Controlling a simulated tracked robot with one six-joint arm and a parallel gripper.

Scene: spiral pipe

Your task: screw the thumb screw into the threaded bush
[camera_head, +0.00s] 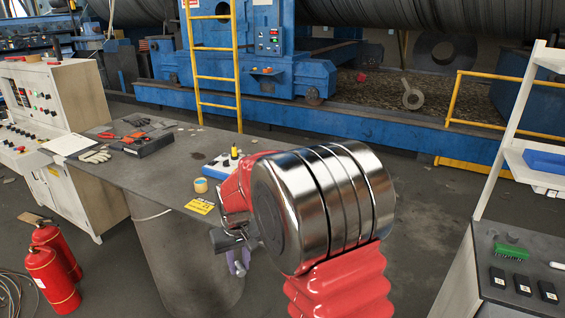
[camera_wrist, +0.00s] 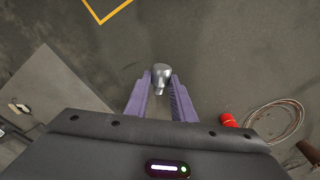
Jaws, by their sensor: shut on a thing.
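My gripper (camera_wrist: 161,84) has two purple fingers, shut on the thumb screw (camera_wrist: 161,74), a small grey metal piece with a rounded head and a narrower end. In the wrist view both are over bare floor. In the head view my gripper (camera_head: 238,262) shows only in part, low in front of the table's front side, behind my arm. The screw cannot be made out there. A blue and white block (camera_head: 212,167) with a black and yellow piece on top stands on the table, partly hidden by my arm. I cannot make out the threaded bush.
The grey table (camera_head: 150,180) carries a tape roll (camera_head: 200,185), a yellow label (camera_head: 200,205), gloves (camera_head: 95,156) and a black tray (camera_head: 148,143). Red extinguishers (camera_head: 50,280) stand at lower left. A side bench (camera_head: 500,290) is at right. The floor between is clear.

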